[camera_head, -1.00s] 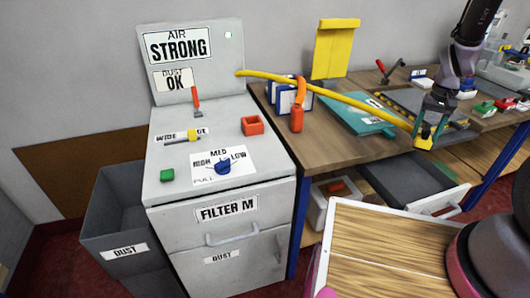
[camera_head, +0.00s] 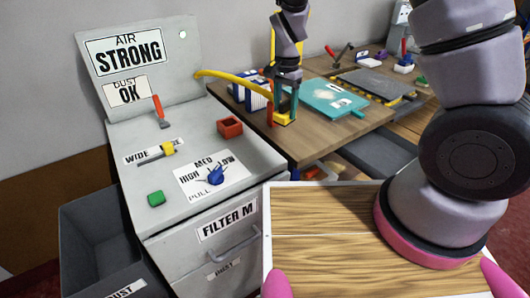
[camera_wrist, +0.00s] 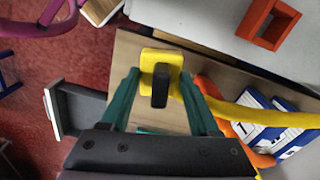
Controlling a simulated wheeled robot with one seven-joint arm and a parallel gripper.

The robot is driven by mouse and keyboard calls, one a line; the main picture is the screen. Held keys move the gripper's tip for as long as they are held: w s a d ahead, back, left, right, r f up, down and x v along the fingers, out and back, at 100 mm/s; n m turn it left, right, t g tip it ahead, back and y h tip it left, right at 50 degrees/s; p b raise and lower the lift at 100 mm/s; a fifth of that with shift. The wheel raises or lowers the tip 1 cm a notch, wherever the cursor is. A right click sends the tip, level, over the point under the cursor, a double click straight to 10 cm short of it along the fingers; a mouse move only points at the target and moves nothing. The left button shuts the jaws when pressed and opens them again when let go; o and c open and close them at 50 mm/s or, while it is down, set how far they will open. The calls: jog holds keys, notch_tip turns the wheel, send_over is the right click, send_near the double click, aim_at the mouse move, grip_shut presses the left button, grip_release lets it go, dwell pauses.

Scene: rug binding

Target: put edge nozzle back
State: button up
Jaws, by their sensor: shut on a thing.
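My gripper (camera_head: 284,108) is shut on a yellow nozzle (camera_head: 284,118) at the end of a yellow hose (camera_head: 232,79), above the wooden bench. In the wrist view, the nozzle (camera_wrist: 148,60) with a dark middle part sits between my teal fingers (camera_wrist: 160,76). The hose (camera_wrist: 265,116) runs off to the right. An orange-red, open square holder (camera_head: 232,131) stands empty on the grey cabinet, left of my gripper. It also shows at the top right of the wrist view (camera_wrist: 254,20). An orange piece (camera_wrist: 211,98) is beside the right finger, partly hidden.
Blue-and-white boxes (camera_head: 250,94) stand close to my gripper. A drawer (camera_wrist: 80,108) is open.

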jog(key=s+a+m, duration=0.3)
jog(key=s+a, duration=0.1)
jog(key=a, duration=0.1)
notch_tip(320, 180, down, 9)
jog(key=shift+w+d+f, duration=0.1)
jog(key=shift+f, duration=0.15)
jog(key=o, duration=1.2)
